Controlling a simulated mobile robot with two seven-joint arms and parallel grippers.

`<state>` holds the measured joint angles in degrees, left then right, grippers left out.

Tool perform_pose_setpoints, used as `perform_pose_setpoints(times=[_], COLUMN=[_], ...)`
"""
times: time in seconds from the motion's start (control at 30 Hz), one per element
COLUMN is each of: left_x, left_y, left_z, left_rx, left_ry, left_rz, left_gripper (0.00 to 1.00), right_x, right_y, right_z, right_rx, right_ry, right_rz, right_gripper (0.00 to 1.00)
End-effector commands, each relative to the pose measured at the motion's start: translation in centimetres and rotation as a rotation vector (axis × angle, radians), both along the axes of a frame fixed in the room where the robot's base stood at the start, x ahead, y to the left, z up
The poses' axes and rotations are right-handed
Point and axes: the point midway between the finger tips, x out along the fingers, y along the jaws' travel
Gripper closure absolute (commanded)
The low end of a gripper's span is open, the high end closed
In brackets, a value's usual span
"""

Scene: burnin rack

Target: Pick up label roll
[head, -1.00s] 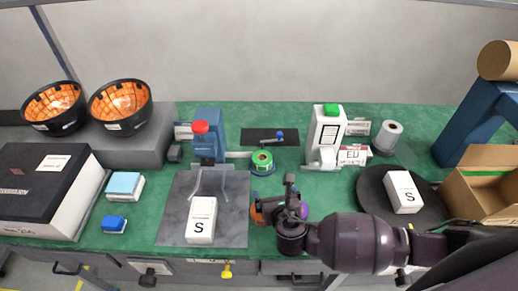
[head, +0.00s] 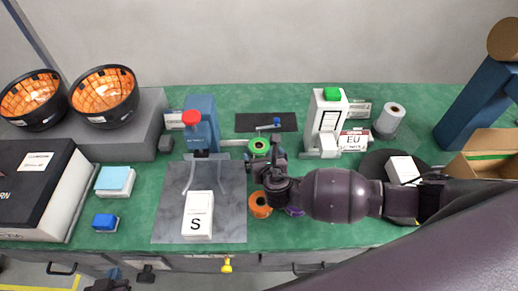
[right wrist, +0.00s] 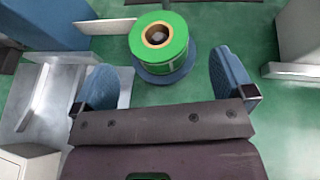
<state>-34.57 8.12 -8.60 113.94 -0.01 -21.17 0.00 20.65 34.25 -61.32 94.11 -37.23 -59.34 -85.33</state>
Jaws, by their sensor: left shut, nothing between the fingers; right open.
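The label roll (head: 259,146) is green with a brown core and sits on a blue round base in the middle of the bench. In the right wrist view the green roll (right wrist: 160,42) is just beyond my right gripper (right wrist: 168,80), roughly centred between its two spread blue fingers. That gripper is open and empty. In the head view my right gripper (head: 264,163) is at the near side of the roll and partly hides its base. My left gripper (head: 113,275) is shut and empty at the bottom left edge, in front of the bench, only partly in view.
An orange roll (head: 259,206) and a partly hidden purple roll (head: 294,211) lie below my right arm. A blue press (head: 202,125) stands left of the green roll, behind a grey mat (head: 170,215) with a white box (head: 198,215). A white dispenser (head: 326,120) stands to the right.

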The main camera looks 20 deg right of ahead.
Motion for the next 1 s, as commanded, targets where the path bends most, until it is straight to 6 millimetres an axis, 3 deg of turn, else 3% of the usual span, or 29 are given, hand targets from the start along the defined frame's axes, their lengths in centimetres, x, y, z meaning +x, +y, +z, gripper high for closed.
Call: perform_pose_setpoints(times=[0.3, 0.67, 1.0], left_x=[0.3, 0.4, 0.0], left_y=[0.0, 0.0, 0.0], left_z=[0.0, 0.0, -0.2], left_rx=[0.001, 0.001, 0.001], left_ry=[-0.008, -0.009, -0.001], left_rz=[-0.003, -0.003, -0.001], left_gripper=[1.0, 1.0, 1.0], right_x=[3.9, 4.6, 4.5], right_y=[-0.2, -0.3, -0.3], right_z=[-1.1, -1.3, -1.4], right_rx=[-0.001, 0.0, 0.0], right_ry=[-0.001, 0.0, 0.0], right_rz=[-0.001, 0.0, -0.001], right_gripper=[0.0, 0.0, 0.51])
